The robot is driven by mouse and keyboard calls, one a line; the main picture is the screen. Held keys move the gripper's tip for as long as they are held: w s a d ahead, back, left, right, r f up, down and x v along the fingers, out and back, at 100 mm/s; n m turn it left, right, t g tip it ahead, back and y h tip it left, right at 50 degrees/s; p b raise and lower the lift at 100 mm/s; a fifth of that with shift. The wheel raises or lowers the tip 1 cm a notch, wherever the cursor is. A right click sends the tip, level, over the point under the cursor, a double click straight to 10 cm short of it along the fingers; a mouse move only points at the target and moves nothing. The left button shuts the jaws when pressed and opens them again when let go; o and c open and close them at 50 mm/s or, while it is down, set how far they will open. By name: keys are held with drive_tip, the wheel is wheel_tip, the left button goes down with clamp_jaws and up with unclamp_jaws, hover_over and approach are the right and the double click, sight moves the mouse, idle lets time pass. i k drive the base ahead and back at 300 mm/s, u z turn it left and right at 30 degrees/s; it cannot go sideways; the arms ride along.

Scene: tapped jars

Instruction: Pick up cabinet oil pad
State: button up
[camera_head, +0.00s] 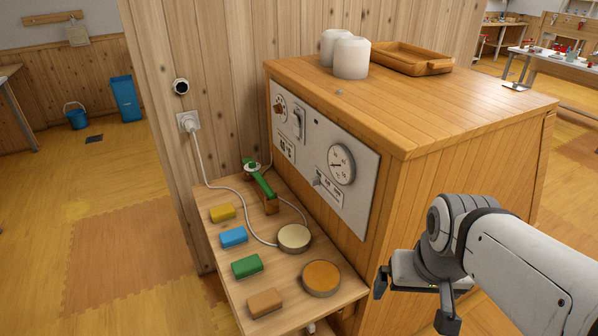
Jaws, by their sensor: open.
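Several small block-shaped pads lie in a row on a wooden shelf (225,264) at the cabinet's side: a yellow pad (222,212), a blue pad (234,237), a green pad (247,266) and a brown pad (265,302). Right of them are a round cream-topped tin (294,237) and a round orange-topped tin (321,277). I cannot tell from looks alone which one is the cabinet oil pad. My gripper (413,303) is open and empty, right of the shelf and the orange tin, apart from all of them.
A green-handled tool (263,184) rests on the shelf's back end, near a white cord. The wooden cabinet (450,120) has a gauge panel (325,160) facing the shelf. White jars (351,58) and a wooden tray (400,52) stand on top. Open floor lies left.

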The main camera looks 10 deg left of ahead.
sight(250, 267)
drive_tip(key=z, duration=0.1)
drive_tip(key=k, duration=0.45)
drive_tip(key=u, duration=0.7)
drive_tip(key=i, duration=1.05)
drive_tip(key=u, duration=0.55)
